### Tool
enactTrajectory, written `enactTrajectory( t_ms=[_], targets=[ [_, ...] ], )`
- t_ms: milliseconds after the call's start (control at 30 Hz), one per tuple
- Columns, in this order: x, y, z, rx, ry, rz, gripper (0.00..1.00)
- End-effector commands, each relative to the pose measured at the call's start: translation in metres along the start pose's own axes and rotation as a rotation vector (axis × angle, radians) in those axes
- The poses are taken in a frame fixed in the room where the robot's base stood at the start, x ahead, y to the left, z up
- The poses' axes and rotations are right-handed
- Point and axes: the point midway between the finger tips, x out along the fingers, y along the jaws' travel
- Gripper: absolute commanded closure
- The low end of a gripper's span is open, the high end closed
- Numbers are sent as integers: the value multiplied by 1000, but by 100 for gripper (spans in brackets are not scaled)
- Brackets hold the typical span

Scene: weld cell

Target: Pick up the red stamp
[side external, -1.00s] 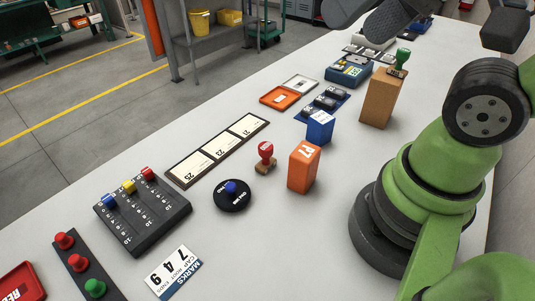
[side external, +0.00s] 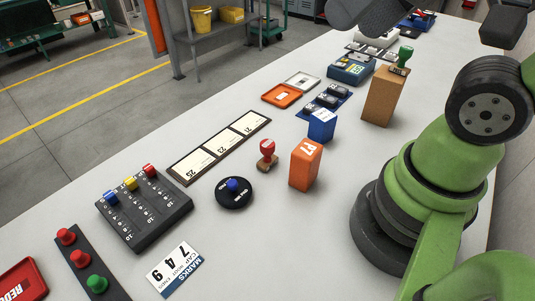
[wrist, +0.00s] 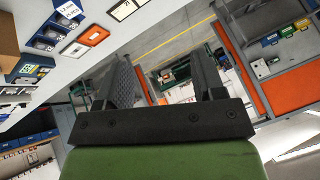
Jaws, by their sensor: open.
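The red stamp (side external: 267,147) stands upright on the white table in the side external view, with a red handle on a brown wooden base. It stands between the round black dial and the orange block, apart from both. My gripper shows in the wrist view (wrist: 165,82), with its two dark fingers apart and nothing between them. The wrist view looks out past the table edge, and the red stamp does not show there.
An orange block (side external: 305,164) stands close right of the stamp, and a blue block (side external: 322,126) behind it. A green stamp (side external: 403,57) sits on a tall cardboard-brown block (side external: 383,97). A black dial (side external: 234,194), slider panel (side external: 144,209) and number cards (side external: 219,147) lie nearby.

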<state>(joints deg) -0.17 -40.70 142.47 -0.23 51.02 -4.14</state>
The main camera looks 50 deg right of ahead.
Motion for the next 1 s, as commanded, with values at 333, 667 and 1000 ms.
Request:
enactTrajectory(
  t_ms=[333,667,1000],
  targets=[
    [79,5,-36,-1026,-288,7,37],
    [190,24,-26,-2114,-566,-340,37],
    [239,39,-2,-2519,-617,-596,37]
  ],
)
